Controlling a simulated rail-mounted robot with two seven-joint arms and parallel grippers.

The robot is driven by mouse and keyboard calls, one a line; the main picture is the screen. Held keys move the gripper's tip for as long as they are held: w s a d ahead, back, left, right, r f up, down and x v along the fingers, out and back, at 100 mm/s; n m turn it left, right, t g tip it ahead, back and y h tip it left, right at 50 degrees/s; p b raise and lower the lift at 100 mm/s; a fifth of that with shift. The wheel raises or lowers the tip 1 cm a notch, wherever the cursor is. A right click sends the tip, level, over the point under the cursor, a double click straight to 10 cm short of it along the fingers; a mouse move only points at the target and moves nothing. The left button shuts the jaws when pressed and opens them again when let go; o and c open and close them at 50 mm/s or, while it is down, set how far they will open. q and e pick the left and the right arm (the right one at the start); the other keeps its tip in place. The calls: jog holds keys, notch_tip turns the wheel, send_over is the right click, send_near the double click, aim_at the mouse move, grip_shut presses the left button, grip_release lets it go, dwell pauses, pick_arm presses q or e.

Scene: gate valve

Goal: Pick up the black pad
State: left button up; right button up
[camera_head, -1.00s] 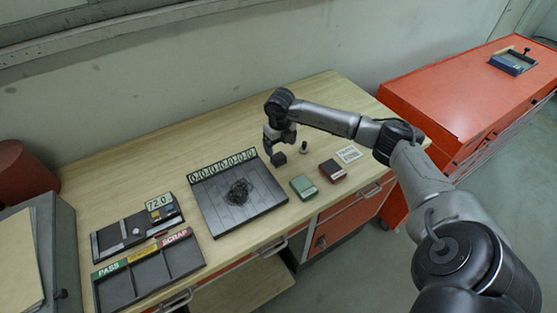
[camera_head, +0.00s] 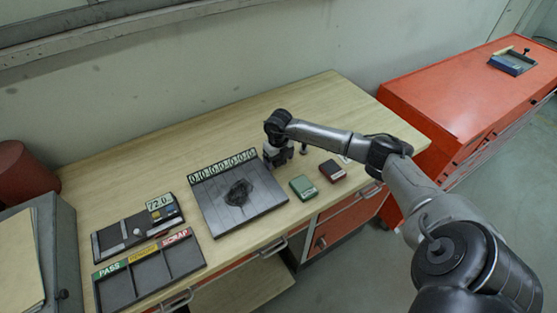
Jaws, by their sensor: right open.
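My right gripper (camera_head: 278,158) points down at the tabletop, just right of the grey board's upper right corner. Its jaws are open. The small black pad stood out below the gripper a second ago. It is now hard to separate from the dark fingers, which cover its spot. I cannot tell whether the fingers touch it. My left gripper is out of view.
A green box (camera_head: 303,187) and a dark red box (camera_head: 332,171) lie right of the gripper. A small dark-topped stamp (camera_head: 304,148) stands close by. The grey board (camera_head: 215,212) holds a black pile (camera_head: 238,193). The wooden table (camera_head: 225,128) is clear behind.

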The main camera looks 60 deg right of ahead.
jog(key=shift+c, duration=0.3)
jog(key=c, duration=1)
jog(key=shift+o, duration=0.2)
jog(key=shift+r, duration=0.15)
jog(key=shift+r, duration=0.55)
notch_tip(320, 180, up, 2)
jog(key=shift+r, duration=0.25)
jog(key=s+d+r, duration=0.4)
jog(key=s+r, duration=0.3)
jog(key=s, duration=0.3)
jog(key=shift+s+d+b, duration=0.2)
jog(key=shift+s+b, duration=0.15)
jog(key=shift+r, duration=0.1)
